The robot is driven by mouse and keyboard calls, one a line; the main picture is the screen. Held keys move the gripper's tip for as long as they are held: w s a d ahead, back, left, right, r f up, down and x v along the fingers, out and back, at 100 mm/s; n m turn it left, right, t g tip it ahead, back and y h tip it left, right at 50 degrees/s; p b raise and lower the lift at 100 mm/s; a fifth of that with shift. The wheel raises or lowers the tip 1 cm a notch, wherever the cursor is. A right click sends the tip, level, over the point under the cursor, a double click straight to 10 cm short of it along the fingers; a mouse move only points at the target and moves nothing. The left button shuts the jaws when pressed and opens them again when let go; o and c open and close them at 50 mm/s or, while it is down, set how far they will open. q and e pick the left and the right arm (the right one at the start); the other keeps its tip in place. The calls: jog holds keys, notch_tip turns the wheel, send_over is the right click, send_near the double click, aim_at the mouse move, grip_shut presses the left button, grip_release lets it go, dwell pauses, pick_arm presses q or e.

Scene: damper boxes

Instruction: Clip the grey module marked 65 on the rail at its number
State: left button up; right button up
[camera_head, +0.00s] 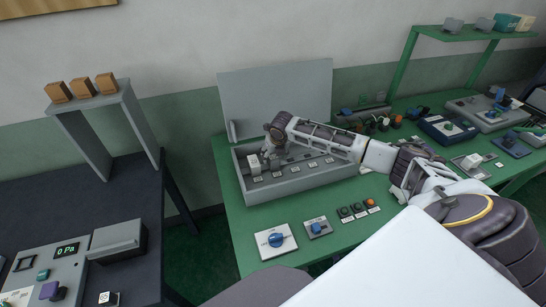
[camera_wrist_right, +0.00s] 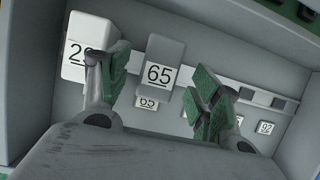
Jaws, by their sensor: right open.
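The grey module marked 65 (camera_wrist_right: 160,76) stands at the rail (camera_wrist_right: 254,88), directly above the small label 65 (camera_wrist_right: 148,103) in the right wrist view. It looks seated on the rail, but its back is hidden. My right gripper (camera_wrist_right: 163,72) is open, its green-padded fingers on either side of the module with a visible gap at each side. In the head view my right gripper (camera_head: 275,146) reaches into the open grey box (camera_head: 300,189) and hides the module. My left gripper is not in view.
A pale module (camera_wrist_right: 88,45) whose number starts with 2 stands close left, partly behind a finger. The rail to the right is bare, with label 92 (camera_wrist_right: 265,127) below. The box's raised lid (camera_head: 278,92) stands behind. A blue-knobbed panel (camera_head: 276,240) lies in front.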

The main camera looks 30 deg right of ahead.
jog(key=v, duration=0.8)
jog(key=shift+r, duration=0.2)
jog(key=shift+s, duration=0.2)
dwell(0.4)
